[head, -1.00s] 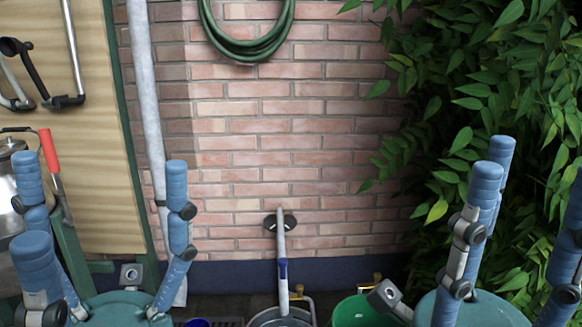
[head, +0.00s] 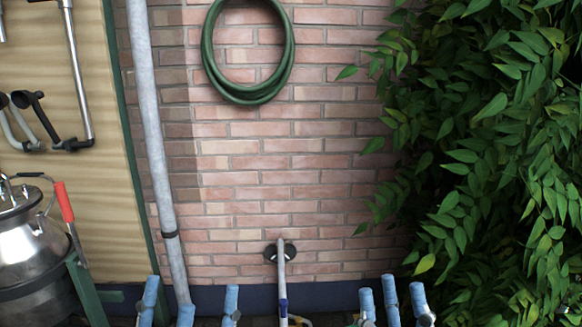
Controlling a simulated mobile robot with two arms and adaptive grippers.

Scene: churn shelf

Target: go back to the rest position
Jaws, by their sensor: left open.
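My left gripper (head: 190,300) shows at the bottom edge of the head view, left of the tap pipe. My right gripper (head: 392,300) is at the bottom edge, right of the tap pipe. Its blue fingertips point up and nothing shows held between them. Its palm and lower fingers are cut off, so how far it is open is unclear.
Ahead is a brick wall (head: 290,190) with a coiled green hose (head: 216,76), a grey downpipe (head: 150,120) and a tap pipe (head: 282,270). A metal churn (head: 28,245) with a red-handled tool (head: 64,203) is at left. Leafy plants (head: 480,160) fill the right.

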